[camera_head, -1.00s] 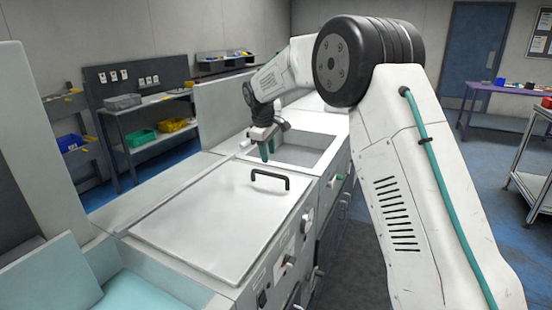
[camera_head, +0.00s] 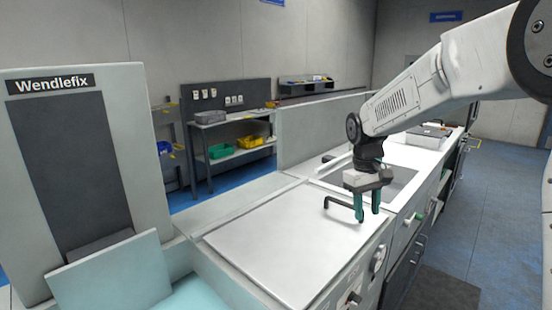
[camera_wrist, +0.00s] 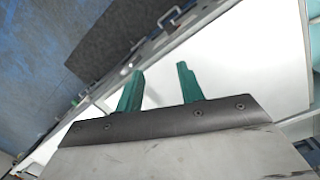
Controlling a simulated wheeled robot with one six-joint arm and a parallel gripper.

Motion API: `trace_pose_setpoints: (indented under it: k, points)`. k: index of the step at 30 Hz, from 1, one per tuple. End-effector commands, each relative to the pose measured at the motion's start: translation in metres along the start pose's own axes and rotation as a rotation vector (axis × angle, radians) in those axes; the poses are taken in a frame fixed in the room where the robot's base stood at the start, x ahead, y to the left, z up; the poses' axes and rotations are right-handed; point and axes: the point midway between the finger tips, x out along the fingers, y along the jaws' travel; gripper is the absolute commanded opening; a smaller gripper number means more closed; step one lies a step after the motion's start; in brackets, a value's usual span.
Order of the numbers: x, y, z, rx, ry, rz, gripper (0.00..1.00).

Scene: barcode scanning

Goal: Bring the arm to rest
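My gripper (camera_head: 367,208) hangs pointing down above the white counter, close to the black handle of the flat lid. Its two green fingers stand apart with nothing between them. In the wrist view the gripper (camera_wrist: 158,80) also shows open and empty, with the white lid surface behind the fingers. My white arm reaches in from the upper right in the head view.
The white lid (camera_head: 285,240) has a black handle (camera_head: 338,207). A sink-like recess (camera_head: 390,180) lies behind my gripper. A machine marked Wendlefix (camera_head: 125,170) stands at left. A shelf bench (camera_head: 232,145) with green and yellow bins stands by the wall.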

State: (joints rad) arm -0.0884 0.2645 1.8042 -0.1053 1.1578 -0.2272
Motion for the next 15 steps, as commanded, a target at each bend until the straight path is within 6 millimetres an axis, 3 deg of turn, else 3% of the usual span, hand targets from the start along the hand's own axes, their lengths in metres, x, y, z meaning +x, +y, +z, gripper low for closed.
trace_pose_setpoints:
  k: [1,6,15]
  points:
    - [-0.009,-0.007,0.028,0.036,-0.001,-0.007,0.38]
    - [-0.022,-0.033,0.113,0.156,-0.007,-0.035,0.38]
    - [-0.019,-0.077,0.244,0.311,0.025,-0.065,0.38]
